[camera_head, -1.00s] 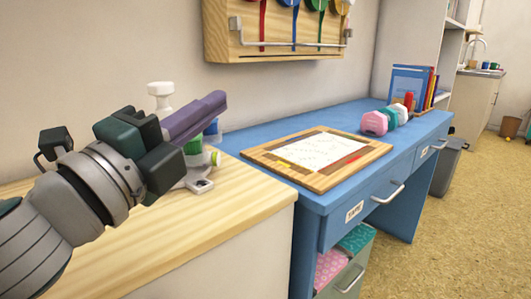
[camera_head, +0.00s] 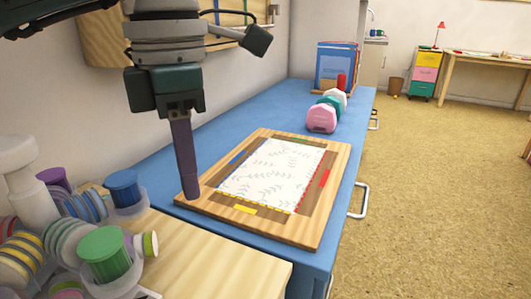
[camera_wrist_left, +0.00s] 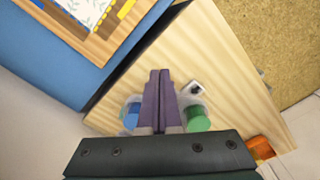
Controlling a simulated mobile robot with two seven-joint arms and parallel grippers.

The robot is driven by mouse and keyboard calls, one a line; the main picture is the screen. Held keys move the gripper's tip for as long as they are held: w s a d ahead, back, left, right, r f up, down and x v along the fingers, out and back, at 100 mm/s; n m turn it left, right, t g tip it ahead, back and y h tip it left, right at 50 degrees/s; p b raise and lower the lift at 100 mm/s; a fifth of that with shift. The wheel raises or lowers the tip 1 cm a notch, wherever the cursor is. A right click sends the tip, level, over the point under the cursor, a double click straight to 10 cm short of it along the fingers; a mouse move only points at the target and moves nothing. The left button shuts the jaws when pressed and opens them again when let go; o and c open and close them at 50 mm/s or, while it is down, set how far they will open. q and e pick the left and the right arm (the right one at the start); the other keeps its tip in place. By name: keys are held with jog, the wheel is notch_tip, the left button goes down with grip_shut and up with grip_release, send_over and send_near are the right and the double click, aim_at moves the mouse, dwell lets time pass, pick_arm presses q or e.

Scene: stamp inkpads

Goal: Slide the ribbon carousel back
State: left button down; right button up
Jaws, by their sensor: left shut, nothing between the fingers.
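The ribbon carousel (camera_head: 22,195) stands at the lower left of the head view on the light wooden top. It has a white central post and several coloured spools, including a blue spool (camera_head: 123,190) and a green spool (camera_head: 104,254). My left gripper (camera_head: 190,196) points down, its purple fingers shut and empty, to the right of the carousel and apart from it in the head view. My right gripper is out of view.
A wooden framed board (camera_head: 317,222) with a leaf-patterned sheet lies on the blue desk (camera_head: 210,142). Pink, teal and white rounded items (camera_head: 321,118) stand beyond it. The wooden top (camera_head: 190,262) right of the carousel is clear.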

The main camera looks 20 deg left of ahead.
aim_at(171, 254)
pick_arm(q)
notch_tip(171, 254, down, 8)
jog(key=shift+s+r+b, duration=0.1)
jog(key=shift+r+b, duration=0.05)
jog(key=shift+b, duration=0.4)
jog(key=shift+s+a+p, duration=0.45)
jog(key=shift+s+a, duration=0.65)
jog(key=shift+a, duration=0.05)
jog(key=shift+s+a, duration=0.2)
jog(key=shift+s, duration=0.05)
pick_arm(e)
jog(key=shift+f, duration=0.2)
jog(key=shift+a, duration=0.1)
